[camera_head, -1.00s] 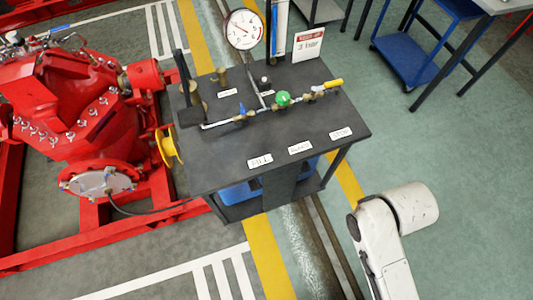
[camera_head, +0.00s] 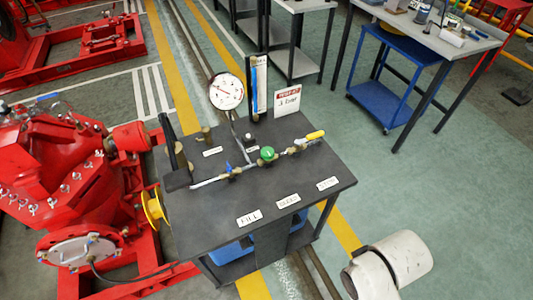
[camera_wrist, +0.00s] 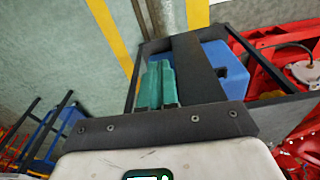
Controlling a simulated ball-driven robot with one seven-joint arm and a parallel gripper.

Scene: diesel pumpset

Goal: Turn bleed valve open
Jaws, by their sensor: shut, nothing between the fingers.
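A dark bench (camera_head: 215,228) carries a pipe line with three valves. The left valve has a blue handle (camera_head: 229,167), the middle one a round green handle (camera_head: 267,154), the right one a yellow lever (camera_head: 315,135). Three white labels lie along the front edge; the left one reads FILL (camera_head: 249,218). The middle label (camera_head: 287,201) appears to read BLEED and lies in front of the green handle. In the wrist view my gripper (camera_wrist: 158,68) has its teal fingers together and empty, with the bench frame behind. It is apart from the valves, which that view does not show.
A round gauge (camera_head: 227,91) and a sign (camera_head: 287,100) stand at the bench's back. The red pumpset (camera_head: 70,160) is at the left. A blue cart (camera_head: 380,98) and a grey table (camera_head: 440,32) are at the back right.

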